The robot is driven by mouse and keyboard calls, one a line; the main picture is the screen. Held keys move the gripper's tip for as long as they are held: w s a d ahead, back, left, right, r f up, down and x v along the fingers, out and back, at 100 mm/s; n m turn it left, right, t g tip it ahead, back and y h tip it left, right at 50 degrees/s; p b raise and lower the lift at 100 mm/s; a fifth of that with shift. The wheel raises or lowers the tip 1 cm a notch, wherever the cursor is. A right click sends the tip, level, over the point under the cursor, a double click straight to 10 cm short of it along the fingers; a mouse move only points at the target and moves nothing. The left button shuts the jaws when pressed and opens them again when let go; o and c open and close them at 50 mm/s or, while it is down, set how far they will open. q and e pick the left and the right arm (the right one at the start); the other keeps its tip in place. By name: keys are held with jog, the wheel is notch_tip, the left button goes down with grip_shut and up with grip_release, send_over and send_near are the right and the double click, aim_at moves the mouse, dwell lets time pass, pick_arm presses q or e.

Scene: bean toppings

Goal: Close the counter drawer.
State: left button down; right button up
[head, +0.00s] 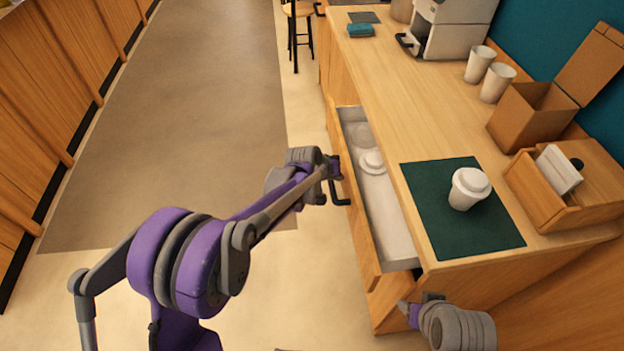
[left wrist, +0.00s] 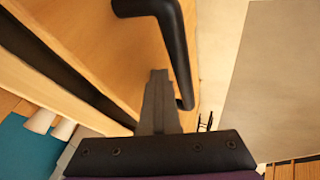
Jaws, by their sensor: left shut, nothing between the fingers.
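The counter drawer (head: 383,215) is pulled open from the wooden counter (head: 420,90), and white lids lie inside it. Its black handle (head: 340,190) is on the drawer front; the handle also shows large in the left wrist view (left wrist: 176,45). My left gripper (head: 334,168) is shut and empty, right beside the handle at the drawer front. In the left wrist view its fingers (left wrist: 157,100) point at the wooden front next to the handle; whether they touch is unclear. Part of my right arm shows at the bottom right, and its fingertips are not clear.
On the counter are a green mat (head: 440,225) with a lidded white cup (head: 468,188), two white cups (head: 480,64), an open cardboard box (head: 530,112), a wooden holder (head: 550,200) and a coffee machine (head: 450,28). The floor left of the drawer is clear; a stool (head: 300,20) stands farther back.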

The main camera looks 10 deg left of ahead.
pick_arm(q)
jog(key=w+d, duration=0.1)
jog(key=d, duration=0.3)
jog(key=w+d, duration=0.1)
jog(key=d, duration=0.2)
jog(key=w+d, duration=0.1)
jog(key=d, duration=0.3)
jog(key=shift+w+d, duration=0.2)
jog(key=shift+d, duration=0.15)
jog(key=shift+d+r, duration=0.1)
jog(key=shift+d, duration=0.05)
jog(key=shift+d, duration=0.1)
jog(key=shift+r, duration=0.1)
